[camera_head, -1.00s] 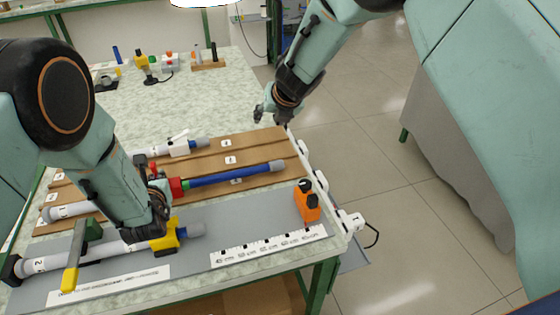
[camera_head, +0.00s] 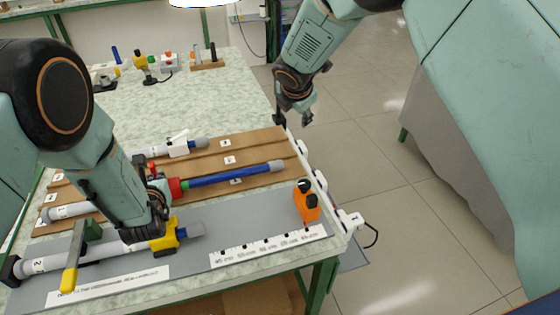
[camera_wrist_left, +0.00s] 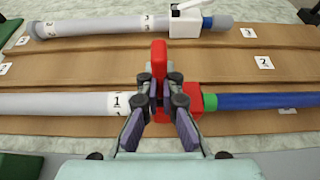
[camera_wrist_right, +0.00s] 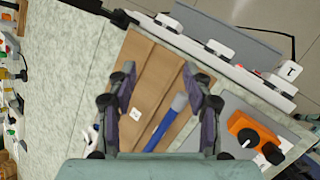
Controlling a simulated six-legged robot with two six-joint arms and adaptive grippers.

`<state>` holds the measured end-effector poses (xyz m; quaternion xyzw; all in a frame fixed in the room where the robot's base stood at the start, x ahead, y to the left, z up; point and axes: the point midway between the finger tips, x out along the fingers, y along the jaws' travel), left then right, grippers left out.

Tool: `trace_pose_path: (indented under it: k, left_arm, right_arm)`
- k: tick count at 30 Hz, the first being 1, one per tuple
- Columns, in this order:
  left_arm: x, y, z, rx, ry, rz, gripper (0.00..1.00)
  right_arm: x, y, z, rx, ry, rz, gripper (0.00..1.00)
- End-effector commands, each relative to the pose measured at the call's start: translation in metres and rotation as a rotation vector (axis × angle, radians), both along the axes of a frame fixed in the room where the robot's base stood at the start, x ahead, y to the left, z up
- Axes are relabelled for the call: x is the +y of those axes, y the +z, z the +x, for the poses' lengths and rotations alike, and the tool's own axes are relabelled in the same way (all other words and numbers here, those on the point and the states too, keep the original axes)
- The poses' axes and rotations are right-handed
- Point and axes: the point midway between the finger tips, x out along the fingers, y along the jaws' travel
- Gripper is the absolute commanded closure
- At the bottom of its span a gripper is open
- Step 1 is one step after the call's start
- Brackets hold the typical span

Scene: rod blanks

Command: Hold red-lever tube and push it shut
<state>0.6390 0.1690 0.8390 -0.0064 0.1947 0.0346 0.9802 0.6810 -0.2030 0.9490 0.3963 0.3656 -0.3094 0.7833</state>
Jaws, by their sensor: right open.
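The red-lever tube lies on the brown board, with a white body (camera_wrist_left: 60,103), a red collar (camera_wrist_left: 208,102) and a blue rod (camera_head: 235,174) running right. Its red lever (camera_wrist_left: 159,60) stands up at the joint. My left gripper (camera_wrist_left: 160,82) is over the joint, its fingers closed on the red part; the exact contact is partly hidden by the fingers. In the head view my left wrist hides part of this joint. My right gripper (camera_wrist_right: 160,82) is open and empty, above the board near the blue rod's free end (camera_wrist_right: 179,102).
A white-lever tube (camera_head: 180,148) lies behind, and a yellow-clamp tube (camera_head: 188,232) lies in front on the grey mat. An orange block with a black knob (camera_head: 306,204) stands front right. A white rail (camera_head: 320,180) edges the table's right side. Small items stand at the back.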

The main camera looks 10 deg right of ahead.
Motion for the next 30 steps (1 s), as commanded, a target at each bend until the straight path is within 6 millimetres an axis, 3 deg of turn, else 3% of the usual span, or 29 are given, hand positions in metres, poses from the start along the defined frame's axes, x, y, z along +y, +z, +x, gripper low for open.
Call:
trace_pose_path:
  k: [8, 15, 25, 30]
  left_arm:
    - [0.000, -0.001, -0.001, 0.003, 0.000, 0.000, 1.00]
    - [0.000, -0.001, -0.001, 0.003, 0.000, 0.000, 1.00]
    - [0.000, -0.001, -0.001, 0.003, 0.000, 0.000, 1.00]
    - [0.000, -0.001, -0.001, 0.003, 0.000, 0.000, 1.00]
  right_arm:
    - [0.010, -0.014, -0.027, 0.121, -0.186, 0.151, 0.49]
    - [0.032, -0.022, -0.047, 0.225, -0.293, 0.298, 0.49]
    - [0.048, -0.029, -0.054, 0.276, -0.336, 0.383, 0.49]
    - [0.048, -0.052, -0.049, 0.279, -0.336, 0.383, 0.49]
